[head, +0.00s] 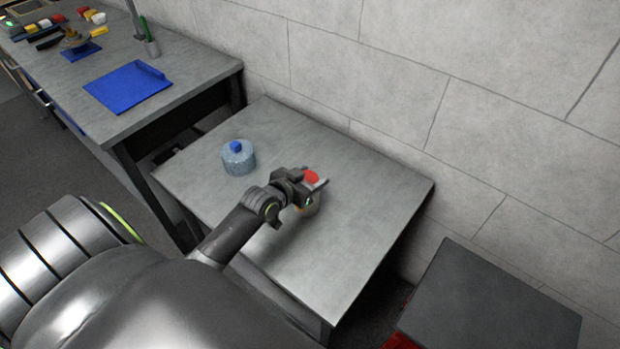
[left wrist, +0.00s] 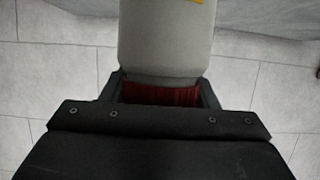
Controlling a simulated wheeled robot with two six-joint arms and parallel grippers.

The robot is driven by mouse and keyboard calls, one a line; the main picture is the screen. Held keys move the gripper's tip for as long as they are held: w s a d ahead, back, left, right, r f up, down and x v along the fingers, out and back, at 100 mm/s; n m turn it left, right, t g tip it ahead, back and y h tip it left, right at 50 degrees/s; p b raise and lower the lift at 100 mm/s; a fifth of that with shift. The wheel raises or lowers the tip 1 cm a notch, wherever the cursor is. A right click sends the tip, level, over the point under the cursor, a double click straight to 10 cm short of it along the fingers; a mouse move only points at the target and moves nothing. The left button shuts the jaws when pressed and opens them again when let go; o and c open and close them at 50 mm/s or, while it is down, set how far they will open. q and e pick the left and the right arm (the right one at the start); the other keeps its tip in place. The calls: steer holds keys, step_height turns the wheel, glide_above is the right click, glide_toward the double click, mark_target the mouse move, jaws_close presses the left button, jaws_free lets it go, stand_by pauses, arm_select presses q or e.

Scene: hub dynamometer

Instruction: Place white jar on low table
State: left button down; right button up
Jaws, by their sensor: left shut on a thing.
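The white jar (head: 312,206) with a red lid (head: 312,176) is in the head view, over the middle of the low table (head: 345,255). My left gripper (head: 311,187) is shut on it near the lid and hides much of it. In the left wrist view the pale jar body (left wrist: 165,40) points away, with a bit of yellow at its top edge. Its ridged red lid (left wrist: 160,95) sits between my fingers (left wrist: 160,92). I cannot tell whether the jar's base touches the table. My right gripper is not in view.
A translucent blue jar with a blue cap (head: 238,158) stands on the low table, left of my gripper. A taller bench (head: 190,75) with a blue tray (head: 125,88) is at the left. A dark box-like top (head: 495,305) is at lower right. The table's right part is clear.

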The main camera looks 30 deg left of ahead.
arm_select(q)
steer(key=shift+f, duration=0.2)
steer(key=shift+f, duration=0.2)
steer(key=c, duration=0.5)
jaws_free()
steer(key=shift+r, duration=0.15)
steer(key=v, duration=1.2)
